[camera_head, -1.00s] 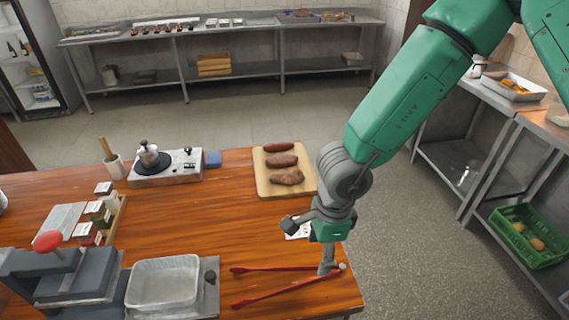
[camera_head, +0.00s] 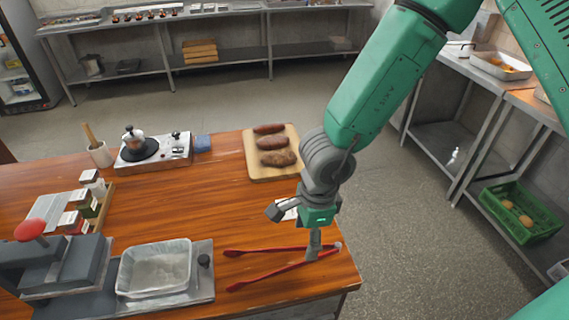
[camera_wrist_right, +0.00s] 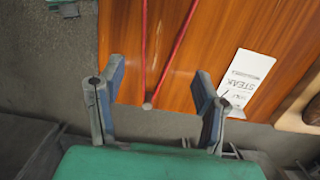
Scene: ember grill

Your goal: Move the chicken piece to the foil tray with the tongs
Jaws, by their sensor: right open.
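The red tongs (camera_head: 268,274) lie on the wooden table near its right edge, legs spread towards the left. They also show in the right wrist view (camera_wrist_right: 147,45), where their joined end lies between my finger tips. My right gripper (camera_head: 296,232) is open above the joined end of the tongs and holds nothing; its fingers also show in the right wrist view (camera_wrist_right: 158,92). The foil tray (camera_head: 190,267) stands empty to the left of the tongs. The chicken piece (camera_head: 278,159) appears to be the nearest brown piece on the cutting board (camera_head: 258,171). My left gripper is not in view.
A press with a red knob (camera_head: 31,230) stands left of the tray. A card marked STEAK (camera_wrist_right: 246,78) lies beside the tongs. The middle of the table is clear.

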